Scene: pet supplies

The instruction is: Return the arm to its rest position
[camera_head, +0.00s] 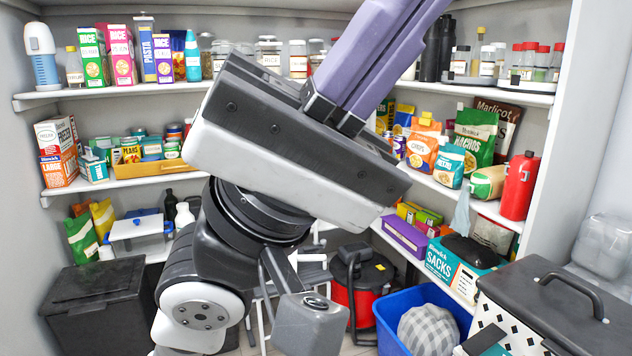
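My gripper (405,22) is raised in the middle of the head view, close to the camera. Its wide grey and white body lies tilted. My dark grey arm is folded below the gripper and hides part of the shelves and floor behind.
Shelves (150,88) with boxes, jars and bottles line the back and sides. A black bin (95,295) stands lower left, a red and black canister (372,292) behind the arm. A blue tub (385,335) and a dark-lidded container (545,295) stand lower right. Little free floor shows.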

